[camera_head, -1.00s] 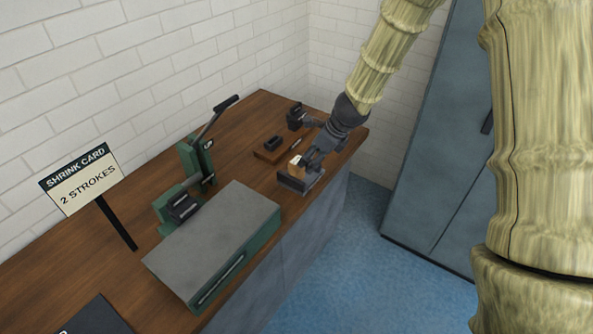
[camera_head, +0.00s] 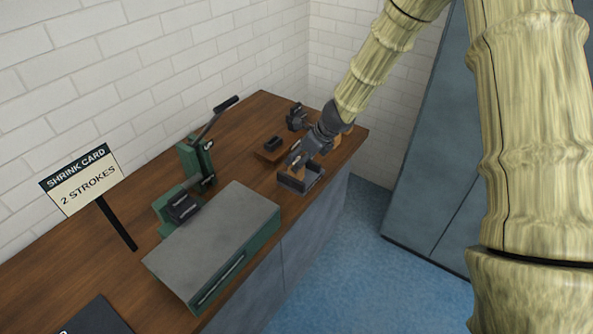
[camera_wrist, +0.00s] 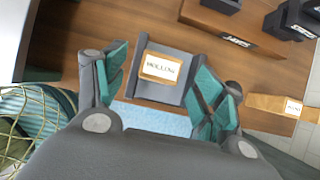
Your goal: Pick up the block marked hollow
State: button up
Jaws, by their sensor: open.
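The block marked hollow (camera_wrist: 161,67) is a small wooden piece with a white label. In the wrist view it lies in a grey open-ended holder (camera_wrist: 159,90), between the fingers but a little ahead of them. My gripper (camera_wrist: 160,92) is open, with teal pads on either side of the holder, and nothing is held. In the head view my gripper (camera_head: 296,160) is just above the grey holder (camera_head: 301,181) near the bench's front edge. The block is hidden there or too small to tell.
A green lever press (camera_head: 195,165) and a grey-topped green box (camera_head: 220,240) stand to the left on the wooden bench. A sign (camera_head: 80,180) reads shrink card, 2 strokes. Another labelled wooden piece (camera_wrist: 284,106) lies right in the wrist view, near a wooden stand (camera_wrist: 230,33).

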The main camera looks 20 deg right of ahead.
aim_at(297, 160)
jog(key=shift+x, duration=1.9)
jog(key=shift+c, duration=0.2)
jog(key=c, duration=1.1)
jog(key=shift+r, duration=0.1)
